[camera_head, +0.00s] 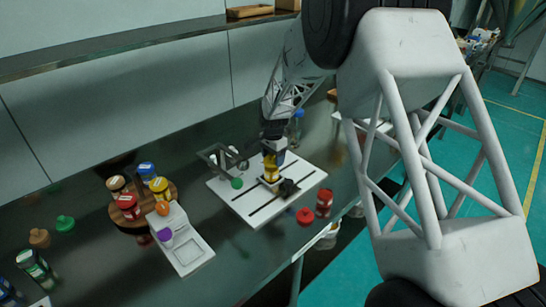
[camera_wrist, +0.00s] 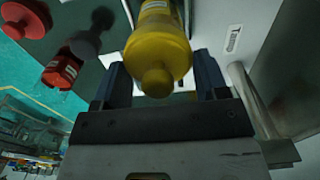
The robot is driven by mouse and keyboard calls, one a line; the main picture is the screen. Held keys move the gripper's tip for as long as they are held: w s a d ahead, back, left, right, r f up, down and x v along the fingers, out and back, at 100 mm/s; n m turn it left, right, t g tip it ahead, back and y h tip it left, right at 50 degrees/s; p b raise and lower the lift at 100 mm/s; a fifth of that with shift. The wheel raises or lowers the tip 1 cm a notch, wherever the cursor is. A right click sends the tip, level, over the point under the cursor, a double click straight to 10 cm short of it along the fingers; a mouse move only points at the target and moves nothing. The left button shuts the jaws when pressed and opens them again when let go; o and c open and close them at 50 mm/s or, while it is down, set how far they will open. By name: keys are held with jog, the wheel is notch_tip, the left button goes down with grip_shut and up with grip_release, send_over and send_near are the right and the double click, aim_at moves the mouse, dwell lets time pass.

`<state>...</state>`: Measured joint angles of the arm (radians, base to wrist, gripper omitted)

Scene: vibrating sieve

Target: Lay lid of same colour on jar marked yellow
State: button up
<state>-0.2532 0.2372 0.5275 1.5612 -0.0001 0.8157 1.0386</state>
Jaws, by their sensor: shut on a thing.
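A yellow lid with a round knob (camera_wrist: 157,68) is between the fingers of my gripper (camera_wrist: 160,85) in the wrist view. My gripper is shut on it. A yellow jar with a pale label (camera_wrist: 155,6) shows just beyond the lid, largely hidden by it. In the head view my gripper (camera_head: 272,150) points down over the white board, with the yellow jar and lid (camera_head: 271,172) directly below its wrist. I cannot tell whether the lid is seated on the jar.
The white board (camera_head: 240,208) has dark slots and a small black block (camera_head: 289,188). The wooden stand (camera_head: 142,226) holds several jars. A white tray (camera_head: 190,258) lies left. A shelf (camera_head: 120,42) runs above.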

dwell(0.3)
jog(key=o, duration=1)
jog(key=shift+o, duration=0.2)
jog(key=shift+r, duration=0.1)
jog(key=shift+r, duration=3.4)
